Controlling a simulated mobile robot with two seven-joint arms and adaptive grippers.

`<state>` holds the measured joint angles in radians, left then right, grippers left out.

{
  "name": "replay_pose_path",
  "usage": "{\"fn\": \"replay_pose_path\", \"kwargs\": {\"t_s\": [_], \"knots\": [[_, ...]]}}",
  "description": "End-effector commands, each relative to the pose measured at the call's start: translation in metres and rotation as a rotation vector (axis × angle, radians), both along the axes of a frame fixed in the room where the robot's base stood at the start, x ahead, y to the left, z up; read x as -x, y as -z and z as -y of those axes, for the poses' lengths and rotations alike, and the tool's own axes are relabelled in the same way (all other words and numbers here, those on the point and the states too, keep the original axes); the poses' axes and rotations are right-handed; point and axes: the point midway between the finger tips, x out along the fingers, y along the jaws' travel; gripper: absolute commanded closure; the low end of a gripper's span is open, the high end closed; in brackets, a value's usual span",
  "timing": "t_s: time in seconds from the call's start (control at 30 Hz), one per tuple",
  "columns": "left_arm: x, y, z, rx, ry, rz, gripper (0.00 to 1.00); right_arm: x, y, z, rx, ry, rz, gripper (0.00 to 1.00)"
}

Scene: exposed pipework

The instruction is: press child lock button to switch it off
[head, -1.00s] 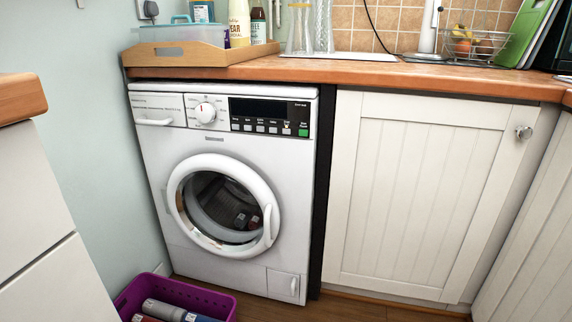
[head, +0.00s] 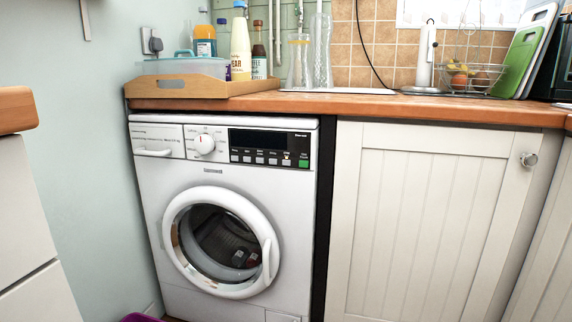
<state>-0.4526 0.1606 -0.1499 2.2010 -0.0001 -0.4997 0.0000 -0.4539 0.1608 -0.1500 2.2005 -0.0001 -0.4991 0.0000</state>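A white washing machine (head: 222,290) stands under the wooden worktop in the head view, with its round door (head: 222,243) shut. Its black control panel (head: 269,146) is at the upper right of its front, with a dark display and a row of small pale buttons (head: 260,160). A green button (head: 303,163) is at the right end of the row. The labels are too small to read, so I cannot tell which is the child lock button. A white dial (head: 205,144) is left of the panel. Neither of my grippers is in view.
A wooden tray (head: 175,89) with bottles and a plastic box is on the worktop (head: 420,107) above the machine. A white cupboard (head: 420,210) is to the right. A drawer unit (head: 28,220) stands at the left edge. A purple basket (head: 141,318) barely shows at the bottom.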

Motion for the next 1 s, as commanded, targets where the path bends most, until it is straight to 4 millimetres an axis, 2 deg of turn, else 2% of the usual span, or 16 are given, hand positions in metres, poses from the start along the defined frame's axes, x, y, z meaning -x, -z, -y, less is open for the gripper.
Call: {"fn": "replay_pose_path", "kwargs": {"t_s": [0.2,0.5,1.0], "knots": [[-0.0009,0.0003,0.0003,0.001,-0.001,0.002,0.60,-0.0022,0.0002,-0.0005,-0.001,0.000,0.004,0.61],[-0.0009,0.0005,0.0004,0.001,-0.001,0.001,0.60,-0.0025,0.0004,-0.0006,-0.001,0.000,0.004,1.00],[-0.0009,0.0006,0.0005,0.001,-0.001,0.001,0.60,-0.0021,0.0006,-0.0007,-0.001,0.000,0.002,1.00]]}}
